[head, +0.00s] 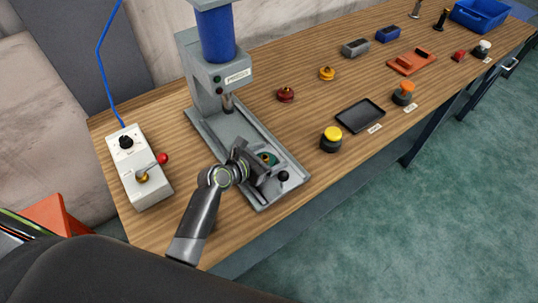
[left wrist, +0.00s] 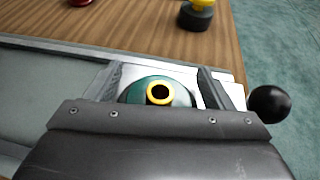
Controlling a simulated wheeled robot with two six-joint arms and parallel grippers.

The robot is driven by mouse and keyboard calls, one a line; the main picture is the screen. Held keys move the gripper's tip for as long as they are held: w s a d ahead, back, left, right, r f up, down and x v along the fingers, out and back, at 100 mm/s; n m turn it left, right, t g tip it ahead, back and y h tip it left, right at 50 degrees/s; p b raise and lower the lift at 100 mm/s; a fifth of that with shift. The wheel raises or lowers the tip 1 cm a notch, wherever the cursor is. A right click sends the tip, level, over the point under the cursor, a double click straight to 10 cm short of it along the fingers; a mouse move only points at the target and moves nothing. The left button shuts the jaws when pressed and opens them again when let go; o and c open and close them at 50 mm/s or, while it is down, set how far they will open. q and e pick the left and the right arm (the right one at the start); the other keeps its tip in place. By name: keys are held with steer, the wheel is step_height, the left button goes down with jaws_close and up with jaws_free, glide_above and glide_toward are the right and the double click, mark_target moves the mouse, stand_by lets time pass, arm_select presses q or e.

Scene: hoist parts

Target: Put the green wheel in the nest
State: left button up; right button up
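The green wheel (head: 268,158) is at the front end of the grey press base (head: 228,135). In the left wrist view the wheel (left wrist: 150,92) shows a yellow hub ring with a dark hole. My left gripper (head: 261,166) is low over it, with one finger on each side of the wheel (left wrist: 160,88). The fingers are spread, and pale metal shows between them and the wheel's upper edge. I cannot tell whether they touch it. The nest cannot be made out under the wheel and gripper. My right gripper is not in view.
A black ball knob (head: 283,176) stands close beside the gripper. The press column (head: 200,75) rises behind. A control box (head: 139,168) stands left. A yellow-topped button (head: 331,139), a black tray (head: 360,115) and red and yellow parts lie right, with bare wood between.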

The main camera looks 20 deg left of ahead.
arm_select(q)
steer(key=shift+r, duration=0.2)
steer(key=v, duration=1.2)
stand_by(0.4)
